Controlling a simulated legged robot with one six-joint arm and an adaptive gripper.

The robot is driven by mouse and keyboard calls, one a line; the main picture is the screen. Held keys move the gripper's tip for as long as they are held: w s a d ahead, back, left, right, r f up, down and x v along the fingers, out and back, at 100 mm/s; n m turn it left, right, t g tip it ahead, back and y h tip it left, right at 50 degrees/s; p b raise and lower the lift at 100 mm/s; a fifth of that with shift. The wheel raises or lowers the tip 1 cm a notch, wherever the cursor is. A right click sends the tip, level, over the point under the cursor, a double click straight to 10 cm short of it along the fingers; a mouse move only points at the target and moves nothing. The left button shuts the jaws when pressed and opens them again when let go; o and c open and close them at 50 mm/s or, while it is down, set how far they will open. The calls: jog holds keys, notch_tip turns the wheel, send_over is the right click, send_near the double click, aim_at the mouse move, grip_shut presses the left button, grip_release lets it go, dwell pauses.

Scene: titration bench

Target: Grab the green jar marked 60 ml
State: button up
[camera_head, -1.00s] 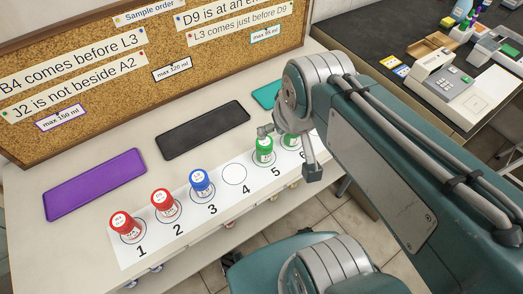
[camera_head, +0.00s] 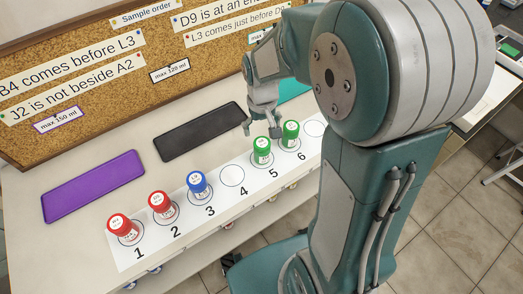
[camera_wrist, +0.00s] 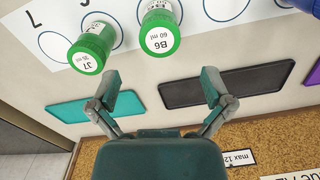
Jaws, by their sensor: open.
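The green jar marked B6 60 ml (camera_wrist: 160,36) stands upright on place 5 of the white numbered strip; it also shows in the head view (camera_head: 262,151). My gripper (camera_wrist: 162,88) is open and empty. In the wrist view the B6 jar lies ahead of the fingertips, roughly between their lines, apart from both. In the head view my gripper (camera_head: 261,130) hangs just behind the green jars.
Two red jars (camera_head: 121,227) (camera_head: 160,203) and a blue jar (camera_head: 198,184) stand on places 1 to 3. Place 4 (camera_head: 232,176) is empty. Purple (camera_head: 93,186), black (camera_head: 199,130) and teal (camera_wrist: 96,107) mats lie behind the strip, before the cork board (camera_head: 100,75).

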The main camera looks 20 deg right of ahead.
aim_at(262, 143)
notch_tip(262, 143, down, 10)
jog(key=shift+s+r, duration=0.15)
jog(key=shift+r, duration=0.1)
jog(key=c, duration=1.1)
